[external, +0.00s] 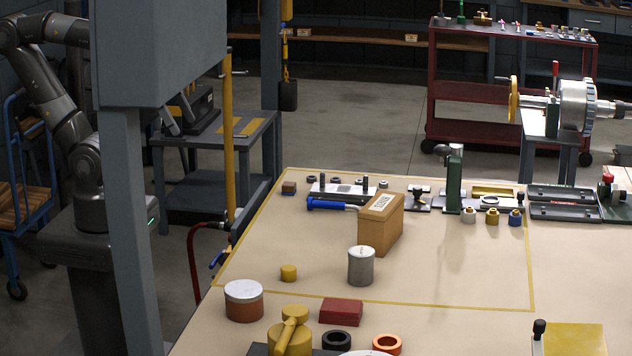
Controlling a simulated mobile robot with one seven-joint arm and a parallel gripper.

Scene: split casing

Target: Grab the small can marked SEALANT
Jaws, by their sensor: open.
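A small grey can (361,267) with a pale lid stands upright near the middle of the table. I see no readable SEALANT marking on it. A wider orange-brown can (244,306) with a white lid stands at the front left; no marking is readable on it either. My arm (62,110) is at the far left, behind a grey post and cabinet. Its far end goes out of sight behind the cabinet, so my gripper is hidden.
A brown box (381,226) with a pale label stands just behind the grey can. A blue-handled tool (326,204) lies behind it. A small yellow cylinder (288,272) and a red block (341,312) are nearby. The table (460,270) right of the can is clear.

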